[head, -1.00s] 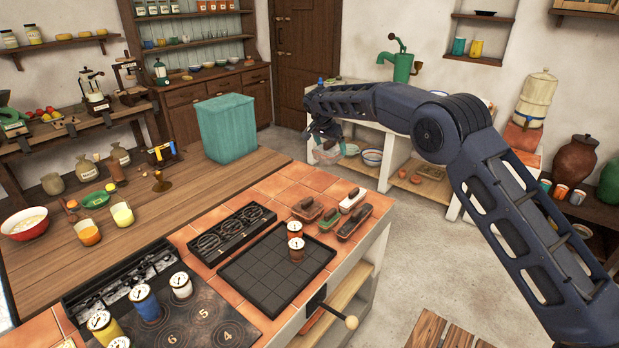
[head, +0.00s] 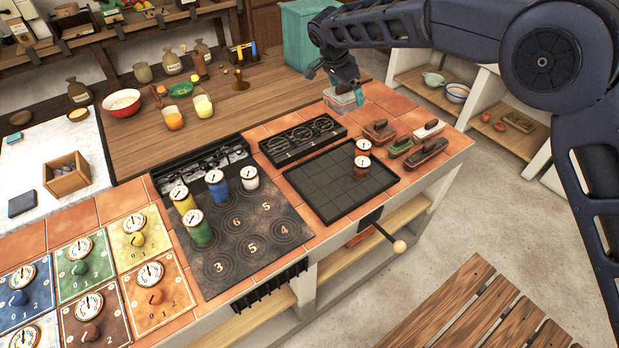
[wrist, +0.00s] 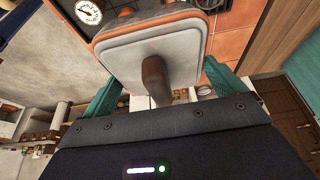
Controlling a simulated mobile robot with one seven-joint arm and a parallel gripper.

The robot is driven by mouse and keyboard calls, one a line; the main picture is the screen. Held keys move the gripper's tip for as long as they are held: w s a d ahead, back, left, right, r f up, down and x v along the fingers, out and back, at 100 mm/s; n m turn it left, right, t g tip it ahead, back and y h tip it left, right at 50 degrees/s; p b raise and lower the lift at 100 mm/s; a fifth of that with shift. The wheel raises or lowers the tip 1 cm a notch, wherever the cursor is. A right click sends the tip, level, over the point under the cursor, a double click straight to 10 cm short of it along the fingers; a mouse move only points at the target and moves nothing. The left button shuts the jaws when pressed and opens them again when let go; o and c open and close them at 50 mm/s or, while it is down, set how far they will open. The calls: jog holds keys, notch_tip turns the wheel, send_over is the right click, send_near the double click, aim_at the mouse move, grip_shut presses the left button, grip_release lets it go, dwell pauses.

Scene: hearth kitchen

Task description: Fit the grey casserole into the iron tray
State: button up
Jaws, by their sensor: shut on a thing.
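My gripper (head: 345,86) is shut on the brown knob (wrist: 153,72) of the grey casserole (head: 344,102), which hangs below it near the far end of the tiled counter. In the wrist view the grey casserole's pale rectangular lid (wrist: 190,55) fills the top middle, between the teal fingers. The iron tray (head: 315,190), dark with a square grid floor and a raised rim, lies on the tiles nearer to me and lower left of the gripper. The casserole is apart from the tray. Its underside is hidden.
Two small dial-topped jars (head: 362,160) stand at the tray's right side. Brown (head: 380,131), green (head: 400,147), white (head: 429,129) and long dark (head: 427,152) dishes sit to its right. A dark ring rack (head: 303,139) lies behind it. The tray's middle is clear.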

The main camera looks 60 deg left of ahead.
jog(key=s+d, duration=0.4)
jog(key=s, duration=1.1)
jog(key=f, duration=1.9)
jog(key=shift+s+d+f, duration=0.1)
jog(key=shift+s+f, duration=0.15)
jog(key=shift+f, duration=0.1)
jog(key=shift+f, duration=0.15)
jog(key=o, duration=0.9)
jog(key=v, duration=1.2)
